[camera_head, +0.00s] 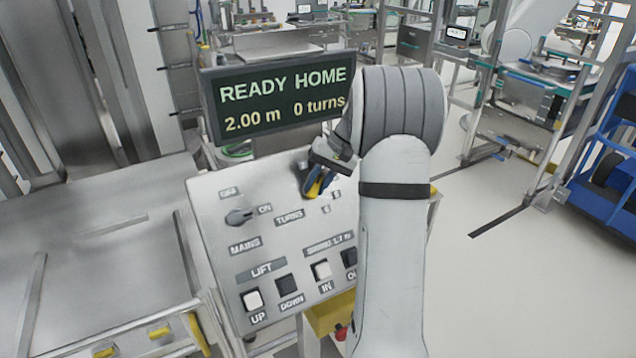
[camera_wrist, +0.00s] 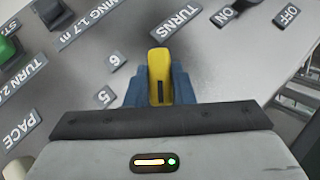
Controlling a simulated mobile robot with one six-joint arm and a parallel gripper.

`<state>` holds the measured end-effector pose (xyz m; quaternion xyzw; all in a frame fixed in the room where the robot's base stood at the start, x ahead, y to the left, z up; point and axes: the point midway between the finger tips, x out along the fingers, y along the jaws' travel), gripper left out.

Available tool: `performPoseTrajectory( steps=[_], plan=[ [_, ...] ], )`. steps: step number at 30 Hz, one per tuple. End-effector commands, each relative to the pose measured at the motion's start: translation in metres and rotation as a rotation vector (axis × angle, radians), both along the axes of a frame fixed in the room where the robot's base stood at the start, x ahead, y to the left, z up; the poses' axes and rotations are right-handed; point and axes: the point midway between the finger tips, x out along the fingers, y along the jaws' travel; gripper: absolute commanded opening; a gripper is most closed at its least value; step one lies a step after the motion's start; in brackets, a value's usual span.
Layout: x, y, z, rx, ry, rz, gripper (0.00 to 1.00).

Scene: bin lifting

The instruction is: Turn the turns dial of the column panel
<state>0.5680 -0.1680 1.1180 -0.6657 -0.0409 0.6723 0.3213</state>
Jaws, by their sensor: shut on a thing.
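The column panel (camera_head: 222,187) is a light grey sloped board in the head view. In the wrist view the yellow turns dial (camera_wrist: 160,62) stands between the blue fingers of my gripper (camera_wrist: 160,92), which is shut on it. A dark line marks the dial's face. The TURNS label (camera_wrist: 174,23) lies just beyond the dial, and the marks 6 and 5 lie to its left. In the head view my gripper (camera_head: 319,181) reaches the upper right of the panel, and my arm hides part of the panel's right side.
A dark display (camera_head: 277,97) above the panel reads READY HOME, 2.00 m, 0 turns. The grey mains knob (camera_head: 240,216) is left of the dial. Lift buttons UP (camera_head: 253,300) and DOWN (camera_head: 287,285) sit low on the panel. A metal table (camera_head: 85,265) stands at left.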

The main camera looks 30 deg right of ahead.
Motion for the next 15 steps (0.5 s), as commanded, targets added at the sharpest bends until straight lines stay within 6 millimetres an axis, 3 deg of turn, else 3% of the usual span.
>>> performPoseTrajectory(
  steps=[14, 15],
  plan=[
    [0.0005, -0.0006, 0.0008, 0.011, -0.003, -0.013, 0.0],
    [0.0005, -0.0006, 0.0008, 0.011, -0.003, -0.013, 0.23]
  ],
)
